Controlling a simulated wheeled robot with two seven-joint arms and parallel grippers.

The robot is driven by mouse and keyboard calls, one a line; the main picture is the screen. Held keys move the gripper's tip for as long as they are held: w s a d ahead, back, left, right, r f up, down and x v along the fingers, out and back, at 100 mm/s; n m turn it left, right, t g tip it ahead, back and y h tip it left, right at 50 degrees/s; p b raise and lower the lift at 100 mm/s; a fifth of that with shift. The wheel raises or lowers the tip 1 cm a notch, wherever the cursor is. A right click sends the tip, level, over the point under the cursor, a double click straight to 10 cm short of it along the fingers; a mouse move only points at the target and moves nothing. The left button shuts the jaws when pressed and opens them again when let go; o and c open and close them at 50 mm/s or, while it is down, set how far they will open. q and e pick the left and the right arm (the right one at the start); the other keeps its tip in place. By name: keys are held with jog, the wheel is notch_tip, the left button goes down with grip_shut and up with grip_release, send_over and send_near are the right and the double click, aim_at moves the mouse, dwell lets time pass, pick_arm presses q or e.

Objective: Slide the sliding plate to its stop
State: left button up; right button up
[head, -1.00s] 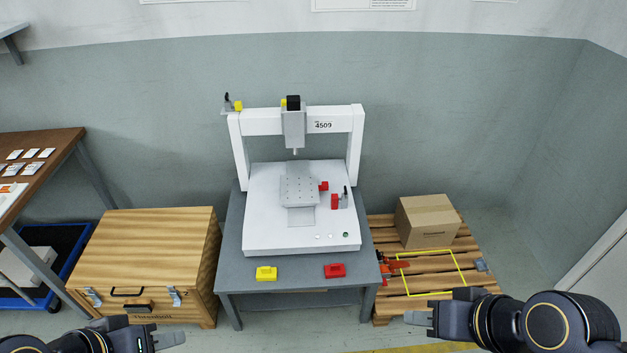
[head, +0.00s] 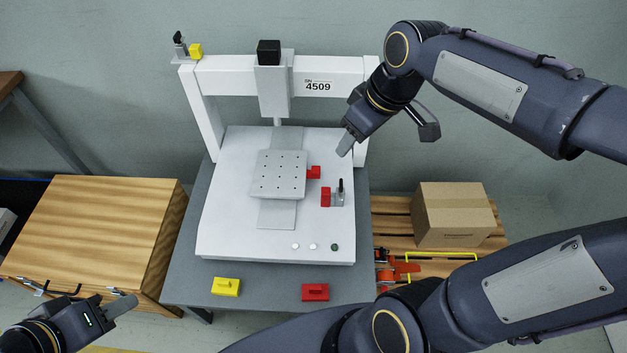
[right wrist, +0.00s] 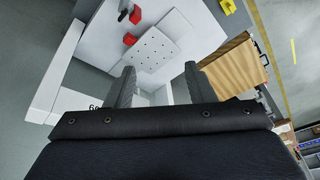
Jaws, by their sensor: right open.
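The sliding plate (head: 279,174) is a grey plate with a grid of holes, on a grey rail (head: 276,214) on the white machine bed. A red block (head: 314,172) is at its right edge. The plate also shows in the right wrist view (right wrist: 152,49), beyond the fingers. My right gripper (head: 345,145) is above the bed's back right, near the gantry's right post, apart from the plate. Its two fingers (right wrist: 157,88) are open and empty. My left gripper (head: 122,305) is low at the left, over the front of the wooden box; its jaw gap is unclear.
The white gantry (head: 235,88) with its screwdriver head (head: 272,80) spans the bed. A red stop block with a clamp (head: 326,197) stands right of the rail. Yellow (head: 226,287) and red (head: 315,292) blocks lie on the table front. A carton (head: 455,215) stands on a pallet.

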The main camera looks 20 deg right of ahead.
jog(key=w+d+f+n+g+b, duration=0.1)
jog(key=w+f+n+b, duration=0.2)
jog(key=w+f+b, duration=0.55)
jog(key=n+g+h+b, duration=0.2)
jog(key=n+b, duration=0.3)
send_over(316, 169)
notch_tip(316, 169, down, 16)
jog(key=shift+r, duration=0.1)
notch_tip(316, 169, down, 7)
jog(key=shift+b, duration=1.2)
jog(key=shift+f, duration=0.5)
pick_arm(q)
notch_tip(316, 169, down, 19)
jog(key=shift+w, duration=0.15)
jog(key=shift+d, duration=0.1)
pick_arm(e)
grip_shut()
